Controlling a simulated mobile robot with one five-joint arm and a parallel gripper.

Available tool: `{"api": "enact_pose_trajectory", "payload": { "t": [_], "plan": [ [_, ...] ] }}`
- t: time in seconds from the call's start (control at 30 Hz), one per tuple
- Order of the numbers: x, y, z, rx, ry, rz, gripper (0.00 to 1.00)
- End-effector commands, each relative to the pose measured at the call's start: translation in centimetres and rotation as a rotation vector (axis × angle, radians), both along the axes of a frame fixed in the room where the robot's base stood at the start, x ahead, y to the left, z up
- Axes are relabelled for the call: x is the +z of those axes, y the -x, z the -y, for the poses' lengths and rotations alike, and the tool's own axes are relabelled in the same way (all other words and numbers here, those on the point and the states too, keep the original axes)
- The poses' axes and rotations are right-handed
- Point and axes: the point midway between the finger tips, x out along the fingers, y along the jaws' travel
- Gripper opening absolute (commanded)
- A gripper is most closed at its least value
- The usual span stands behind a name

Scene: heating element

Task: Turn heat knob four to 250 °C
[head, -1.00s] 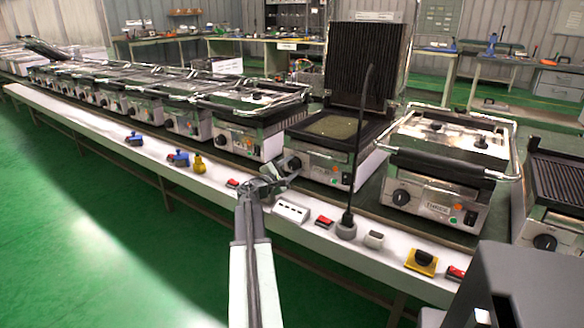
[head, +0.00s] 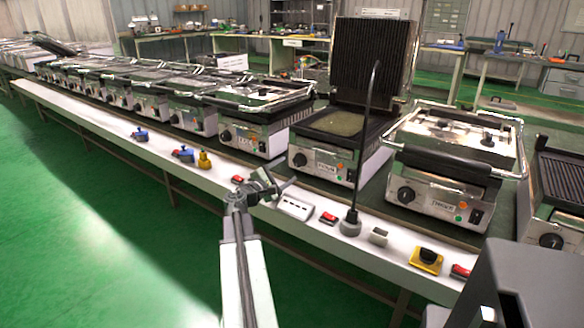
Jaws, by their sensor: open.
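The open grill (head: 322,168) stands in the middle of the row with its ribbed lid (head: 371,65) raised. Its front has a black round knob (head: 299,160) at the left, a label plate and small coloured lights. The label is too small to read surely, so I cannot confirm that this is knob four. The knob's setting cannot be read. My gripper (head: 280,180) is open and empty, with its fingers spread. In the picture it is below and left of that knob, apart from it, in front of the white bench edge.
A closed grill (head: 447,170) stands to the right, another (head: 258,115) to the left. A black upright rod (head: 362,135) rises from the white ledge (head: 215,178) right of my gripper. A white socket strip (head: 295,207) and red switch (head: 329,218) lie close by. Green floor in front is clear.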

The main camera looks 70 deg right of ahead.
Motion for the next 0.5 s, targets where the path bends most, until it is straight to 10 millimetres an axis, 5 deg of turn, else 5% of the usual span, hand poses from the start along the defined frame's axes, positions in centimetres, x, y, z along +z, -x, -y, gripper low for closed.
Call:
{"api": "enact_pose_trajectory", "payload": {
  "t": [0.3,0.5],
  "plan": [
    [0.00,-0.10,-0.20,0.000,-0.006,-0.023,0.65],
    [-0.02,-0.09,-0.14,-0.003,-0.104,-0.392,0.65]
  ]
}}
